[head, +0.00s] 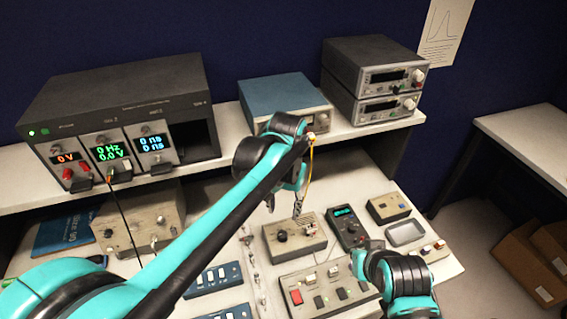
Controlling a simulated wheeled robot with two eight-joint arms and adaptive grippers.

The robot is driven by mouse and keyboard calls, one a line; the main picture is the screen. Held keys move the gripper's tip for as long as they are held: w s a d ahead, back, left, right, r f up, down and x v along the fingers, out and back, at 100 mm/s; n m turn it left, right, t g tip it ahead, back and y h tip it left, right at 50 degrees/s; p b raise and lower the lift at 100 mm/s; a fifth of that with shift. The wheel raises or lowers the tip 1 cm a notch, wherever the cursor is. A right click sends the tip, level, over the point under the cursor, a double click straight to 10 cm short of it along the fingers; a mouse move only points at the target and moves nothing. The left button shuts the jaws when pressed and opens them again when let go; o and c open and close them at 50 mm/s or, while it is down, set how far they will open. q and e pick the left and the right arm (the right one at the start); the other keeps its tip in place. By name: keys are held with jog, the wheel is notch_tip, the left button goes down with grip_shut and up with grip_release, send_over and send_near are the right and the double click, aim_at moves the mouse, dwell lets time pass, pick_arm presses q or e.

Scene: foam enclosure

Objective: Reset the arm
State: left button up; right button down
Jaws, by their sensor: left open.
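My left arm (215,215) comes in from the lower left, bends at a teal and black joint (285,135) and points down over the bench. Its small grey gripper (298,208) hangs just above a beige box with a black knob (294,240). The gap between its fingers is too small to make out, and I see nothing held. Whether it touches the box is unclear. My right arm (400,285) shows at the lower right as teal and black links; its gripper is not visible.
A dark rack with lit displays (120,80), a blue box (285,93) and stacked instruments (375,70) stand on the shelf. A handheld meter (347,228), a metal tray (405,232) and a button panel (325,287) crowd the bench. Cardboard boxes (535,265) lie right.

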pick_arm(q)
jog(key=s+a+f+n+t+b, duration=0.1)
jog(key=s+a+f+n+t, duration=0.1)
jog(key=s+a, duration=0.4)
jog(key=s+a+f+n+t, duration=0.2)
jog(key=s+a+t, duration=0.3)
jog(key=a, duration=0.7)
jog(key=shift+s+f+b, duration=0.35)
jog(key=shift+s+b, duration=0.05)
jog(key=shift+s, duration=0.15)
